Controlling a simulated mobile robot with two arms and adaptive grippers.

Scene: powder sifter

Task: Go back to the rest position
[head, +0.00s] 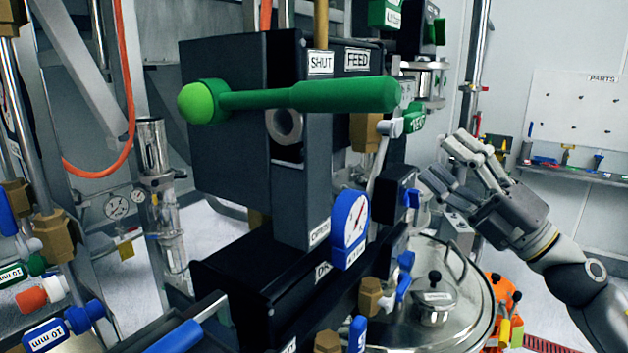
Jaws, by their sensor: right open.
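My right gripper (447,168) is in the right half of the head view, with its arm coming in from the lower right. Its fingers are apart and hold nothing. It is in the air above the round metal lid, to the right of the black machine body (225,150). A green lever (310,96) lies nearly level across the front of the machine, below the SHUT and FEED labels, apart from the gripper. My left gripper is not in view.
A steel vessel lid (455,285) with a small knob stands below the gripper. A blue gauge (350,229), brass valves and blue handles stick out from the machine. Pipes and an orange hose (128,100) are at left. A parts board (580,115) and shelf are on the right wall.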

